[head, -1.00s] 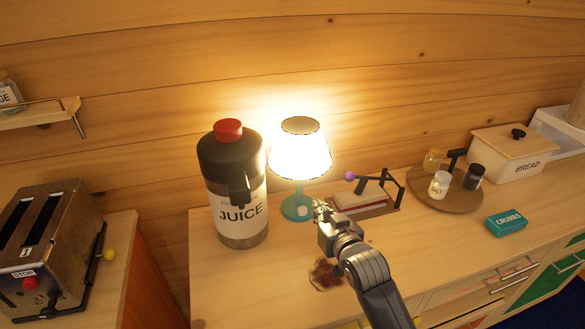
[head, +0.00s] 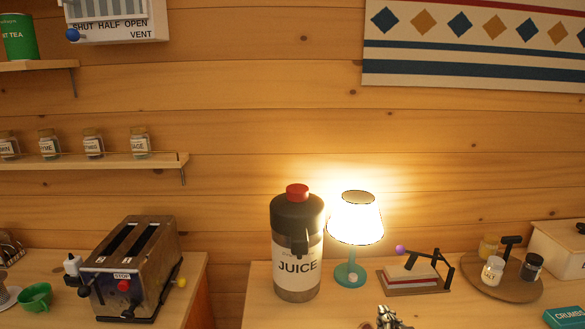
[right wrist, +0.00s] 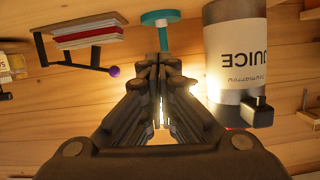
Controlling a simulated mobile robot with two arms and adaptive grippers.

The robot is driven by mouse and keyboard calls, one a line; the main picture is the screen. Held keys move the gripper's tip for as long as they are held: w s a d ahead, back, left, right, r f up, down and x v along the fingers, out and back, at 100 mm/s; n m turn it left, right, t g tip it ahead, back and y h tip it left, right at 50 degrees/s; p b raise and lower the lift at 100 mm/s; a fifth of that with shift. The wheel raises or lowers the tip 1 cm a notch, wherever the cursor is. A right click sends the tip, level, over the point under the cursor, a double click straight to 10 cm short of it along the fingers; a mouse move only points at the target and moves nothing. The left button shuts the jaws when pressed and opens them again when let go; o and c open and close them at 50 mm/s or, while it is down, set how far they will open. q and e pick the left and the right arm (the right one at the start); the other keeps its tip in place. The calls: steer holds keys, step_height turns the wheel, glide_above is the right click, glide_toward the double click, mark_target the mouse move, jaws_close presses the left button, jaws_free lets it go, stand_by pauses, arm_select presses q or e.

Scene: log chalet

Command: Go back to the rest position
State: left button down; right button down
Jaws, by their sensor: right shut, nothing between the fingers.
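My right gripper (head: 392,318) shows at the bottom edge of the head view, in front of the lamp and the napkin holder and apart from both. In the right wrist view its fingers (right wrist: 160,62) are together with nothing between them. The teal lamp (head: 352,272) is lit and stands right of the juice dispenser (head: 297,248), which has a red cap. In the right wrist view the lamp's teal base (right wrist: 160,17) and the dispenser (right wrist: 235,60) lie beyond the fingers. My left gripper is not in view.
A napkin holder (head: 415,284) and a round tray (head: 500,290) with jars stand on the right counter. A toaster (head: 135,270) and a green cup (head: 36,297) stand on the left counter. A gap separates the counters. Shelves (head: 100,161) hang on the wall.

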steer(key=s+f+n+g, duration=0.1)
steer(key=s+f+g, duration=0.3)
steer(key=s, duration=0.7)
steer(key=s+f+g, duration=0.3)
steer(key=s+f, duration=0.2)
steer(key=s, duration=0.6)
steer(key=s+f+n+g, duration=0.1)
steer(key=s+f+g, duration=0.3)
steer(key=s, duration=0.8)
step_height(320, 180, down, 26)
steer(key=s+g, duration=0.1)
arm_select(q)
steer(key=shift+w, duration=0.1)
arm_select(e)
steer(key=s+d+f+g, duration=0.1)
steer(key=s+d+f, duration=0.1)
steer(key=s+f, duration=1.4)
steer(key=shift+s+f+n+g+h, duration=0.3)
steer(key=shift+s+f+h, duration=0.1)
steer(key=shift+s, duration=0.3)
steer(key=shift+d, duration=0.1)
